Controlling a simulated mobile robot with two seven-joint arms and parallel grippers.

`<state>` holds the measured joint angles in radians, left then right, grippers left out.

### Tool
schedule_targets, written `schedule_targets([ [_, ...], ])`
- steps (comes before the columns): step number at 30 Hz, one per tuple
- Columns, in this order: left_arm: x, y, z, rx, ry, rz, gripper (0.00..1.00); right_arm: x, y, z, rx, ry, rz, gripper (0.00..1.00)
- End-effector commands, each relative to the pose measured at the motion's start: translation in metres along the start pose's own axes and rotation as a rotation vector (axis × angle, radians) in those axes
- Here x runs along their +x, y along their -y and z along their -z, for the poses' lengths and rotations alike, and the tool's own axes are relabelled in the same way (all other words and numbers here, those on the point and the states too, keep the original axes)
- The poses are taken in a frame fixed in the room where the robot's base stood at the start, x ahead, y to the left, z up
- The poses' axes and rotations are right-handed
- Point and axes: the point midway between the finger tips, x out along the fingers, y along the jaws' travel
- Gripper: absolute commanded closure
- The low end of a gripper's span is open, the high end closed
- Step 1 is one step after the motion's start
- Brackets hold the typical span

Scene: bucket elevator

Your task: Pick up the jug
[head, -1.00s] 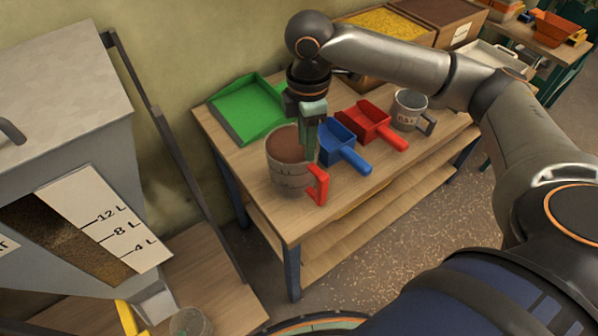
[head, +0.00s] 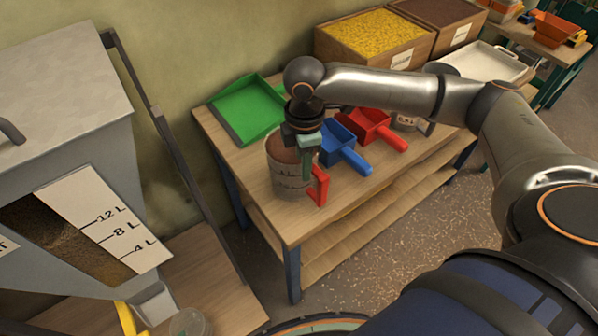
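A grey jug (head: 287,178) with a red handle (head: 319,184) and brown contents stands upright near the front left of the wooden table. My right gripper (head: 306,168) points down at the jug's right rim, close to the handle. A green finger reaches down there, and the gripper hides part of the rim. I cannot tell whether the fingers are apart or closed on the jug. A second grey jug (head: 405,123) with a grey handle stands farther back, partly behind my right arm. My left gripper is not in view.
A blue scoop (head: 338,143) and a red scoop (head: 368,124) lie just right of the jug. A green dustpan-like tray (head: 245,108) lies behind it. Wooden boxes (head: 372,37) stand at the back. A grey hopper (head: 70,120) with a litre scale stands at left.

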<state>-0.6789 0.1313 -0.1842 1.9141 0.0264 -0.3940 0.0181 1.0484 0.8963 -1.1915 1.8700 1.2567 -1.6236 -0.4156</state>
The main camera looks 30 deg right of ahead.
Motion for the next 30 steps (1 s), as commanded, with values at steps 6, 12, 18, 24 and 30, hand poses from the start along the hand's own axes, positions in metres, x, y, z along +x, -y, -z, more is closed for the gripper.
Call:
schedule_targets([
  [6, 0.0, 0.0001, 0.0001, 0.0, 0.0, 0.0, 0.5, -0.0004, -0.001, -0.0006, 0.002, 0.001, -0.003, 1.0],
  [12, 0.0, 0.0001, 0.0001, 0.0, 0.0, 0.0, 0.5, -0.0004, -0.0009, -0.0008, 0.002, 0.002, -0.002, 1.0],
  [18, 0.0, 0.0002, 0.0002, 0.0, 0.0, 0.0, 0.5, -0.0003, -0.0006, -0.0009, 0.002, 0.002, -0.001, 1.0],
  [24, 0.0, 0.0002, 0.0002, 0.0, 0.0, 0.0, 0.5, 0.0, -0.0002, -0.0011, 0.003, 0.003, 0.001, 1.0],
  [30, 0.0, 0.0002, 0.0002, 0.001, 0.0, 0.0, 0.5, 0.0002, 0.0002, -0.0013, 0.003, 0.004, 0.002, 1.0],
])
